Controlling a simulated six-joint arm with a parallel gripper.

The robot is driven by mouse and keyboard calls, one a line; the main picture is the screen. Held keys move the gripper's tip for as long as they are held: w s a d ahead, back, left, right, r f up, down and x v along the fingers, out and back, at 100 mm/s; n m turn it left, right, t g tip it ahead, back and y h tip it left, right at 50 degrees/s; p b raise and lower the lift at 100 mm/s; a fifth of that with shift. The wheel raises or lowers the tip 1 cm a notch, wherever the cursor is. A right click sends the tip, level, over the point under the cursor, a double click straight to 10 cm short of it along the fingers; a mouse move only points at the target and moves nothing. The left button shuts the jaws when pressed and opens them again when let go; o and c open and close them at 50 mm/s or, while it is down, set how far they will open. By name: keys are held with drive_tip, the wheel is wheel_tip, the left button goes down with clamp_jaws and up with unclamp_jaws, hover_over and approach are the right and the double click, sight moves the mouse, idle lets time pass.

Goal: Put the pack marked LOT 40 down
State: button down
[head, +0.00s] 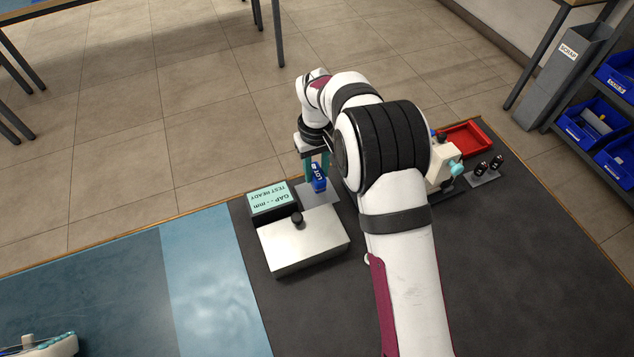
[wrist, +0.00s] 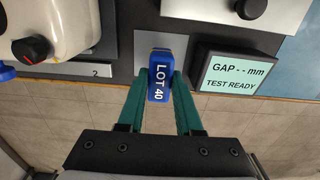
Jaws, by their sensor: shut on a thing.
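The blue pack marked LOT 40 (wrist: 159,75) is between the green fingers of my gripper (wrist: 160,88) in the wrist view. The gripper is shut on it, and the white label text faces the wrist camera. In the head view the pack (head: 319,180) shows below my gripper (head: 317,170), beside my arm. A grey plate (head: 330,197) lies beneath or just beyond the pack. I cannot tell whether the pack touches the plate.
A display (head: 270,202) reading "GAP -- mm, TEST READY" stands beside the pack. A silver box with a black knob (head: 305,245) is nearer. A white device (head: 445,165), a red tray (head: 467,139) and black knobs on a plate (head: 484,175) are to the right.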

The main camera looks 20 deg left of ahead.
sight(317, 181)
wheel_tip(317, 181, down, 4)
drive_tip(key=shift+f, duration=0.1)
drive_tip(key=c, duration=0.6)
unclamp_jaws()
